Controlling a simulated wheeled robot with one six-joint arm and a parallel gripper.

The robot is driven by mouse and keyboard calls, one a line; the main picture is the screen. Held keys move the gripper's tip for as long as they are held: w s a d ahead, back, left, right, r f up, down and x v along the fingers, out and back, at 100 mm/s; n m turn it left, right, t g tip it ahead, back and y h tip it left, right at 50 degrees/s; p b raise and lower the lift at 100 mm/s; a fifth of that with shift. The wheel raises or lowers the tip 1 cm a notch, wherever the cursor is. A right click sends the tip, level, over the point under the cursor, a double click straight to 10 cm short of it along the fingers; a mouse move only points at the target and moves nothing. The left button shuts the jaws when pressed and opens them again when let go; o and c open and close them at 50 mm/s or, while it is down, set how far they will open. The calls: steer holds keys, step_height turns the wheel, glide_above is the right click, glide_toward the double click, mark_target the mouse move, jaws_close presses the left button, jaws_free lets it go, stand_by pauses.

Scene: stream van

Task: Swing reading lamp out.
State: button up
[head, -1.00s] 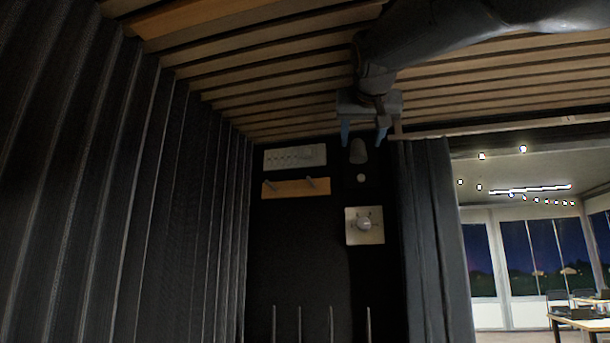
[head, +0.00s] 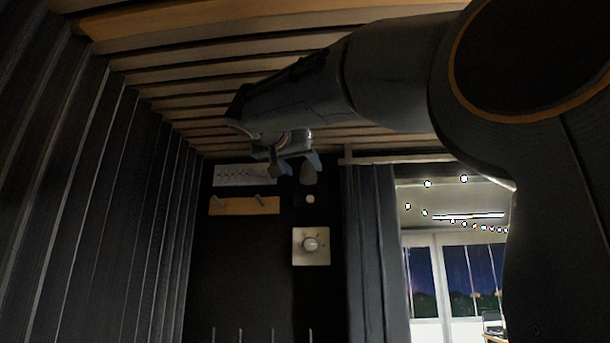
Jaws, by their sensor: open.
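A small dark grey dome-shaped thing, which looks like the reading lamp (head: 307,177), is on the dark back wall, with a small round light knob (head: 310,199) below it. My gripper (head: 297,169) is open with nothing seen between its fingers. In the picture it overlaps the top of the lamp, with one finger left of it and one at its upper right. I cannot tell whether it touches the lamp or is nearer to me. The lamp's upper part and any arm or hinge are hidden.
A pale panel (head: 244,175) and a wooden peg rail (head: 243,205) are left of the lamp. A square dial plate (head: 311,246) is below it. A dark curtain (head: 373,255) hangs at the right, ribbed dark drapery (head: 90,200) at the left, and ceiling slats (head: 190,75) are close above.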

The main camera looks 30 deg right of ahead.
mark_target(306, 170)
steer(key=p+x, duration=0.3)
steer(key=x, duration=0.3)
steer(key=c, duration=1)
steer(key=shift+s+r+y+p, duration=0.1)
steer(key=shift+r+y+p, duration=0.15)
steer(key=shift+p, duration=0.6)
steer(key=shift+c, duration=0.2)
steer(key=shift+f+g+y+p, duration=0.1)
steer(key=shift+g+y+p, duration=0.15)
steer(key=shift+g+p, duration=0.2)
steer(key=shift+f, duration=0.15)
steer(key=o, duration=1)
